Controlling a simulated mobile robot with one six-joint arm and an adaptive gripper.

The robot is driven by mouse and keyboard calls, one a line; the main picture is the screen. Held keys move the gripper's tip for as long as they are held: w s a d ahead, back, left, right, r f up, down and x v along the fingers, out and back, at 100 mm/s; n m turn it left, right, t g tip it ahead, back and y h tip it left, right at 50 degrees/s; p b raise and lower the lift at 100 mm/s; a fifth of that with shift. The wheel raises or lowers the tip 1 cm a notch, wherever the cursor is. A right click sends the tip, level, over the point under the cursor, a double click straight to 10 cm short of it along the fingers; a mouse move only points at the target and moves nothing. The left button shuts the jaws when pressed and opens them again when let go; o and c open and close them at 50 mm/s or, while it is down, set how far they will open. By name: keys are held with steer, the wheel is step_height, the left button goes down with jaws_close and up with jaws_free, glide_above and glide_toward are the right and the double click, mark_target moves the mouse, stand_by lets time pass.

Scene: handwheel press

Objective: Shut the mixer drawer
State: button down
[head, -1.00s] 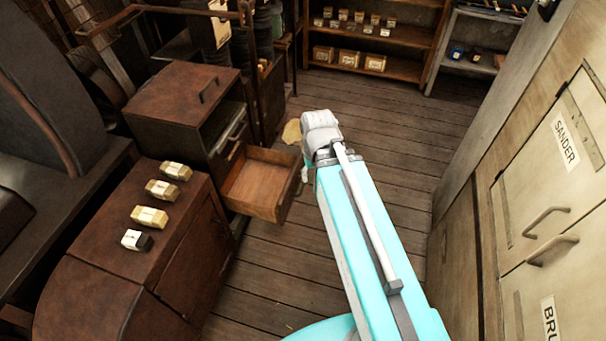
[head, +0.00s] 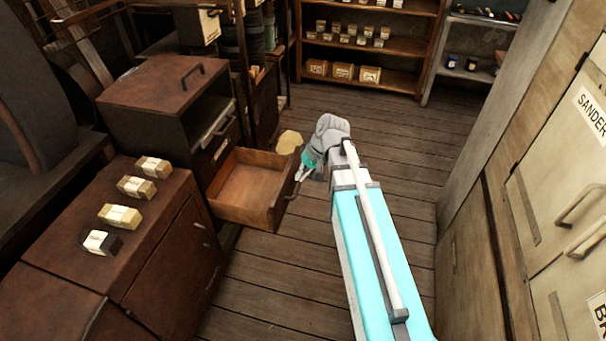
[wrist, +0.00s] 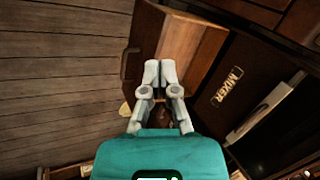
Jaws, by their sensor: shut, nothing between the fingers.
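The mixer drawer (head: 250,192) is a brown wooden drawer, pulled well out of the dark cabinet (head: 165,105), and looks empty in the head view. It also shows in the wrist view (wrist: 195,45), beside a dark panel with a MIXER label (wrist: 227,86). The drawer's front (head: 287,195) carries a handle. My gripper (head: 300,175) is shut and empty just outside this front, near the handle. In the wrist view my gripper (wrist: 159,65) overlaps the front end of the drawer; I cannot tell whether it touches.
A lower brown cabinet (head: 172,240) with several small labelled boxes stands at the left of the drawer. Pale lockers (head: 560,190) stand at the right. Shelves (head: 370,55) stand at the back. The plank floor between is clear, apart from a yellowish item (head: 289,142) behind the drawer.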

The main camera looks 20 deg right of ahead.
steer(key=w+d+f+m+t+y+b, duration=0.1)
steer(key=w+d+f+t+y+b, duration=0.15)
steer(key=w+f+b, duration=0.6)
steer(key=w+d+f+m+t+y+b, duration=0.1)
steer(key=w+d+f+y+b, duration=0.3)
steer(key=b, duration=0.7)
steer(key=m+t+y+b, duration=0.2)
steer(key=t+y+b, duration=0.25)
steer(key=b, duration=1.45)
glide_toward(298, 163)
steer(key=v, duration=0.6)
steer(key=shift+s+d+r+h, duration=0.1)
steer(key=shift+s+r+h, duration=0.05)
steer(key=shift+r+h, duration=0.25)
steer(key=x, duration=1.4)
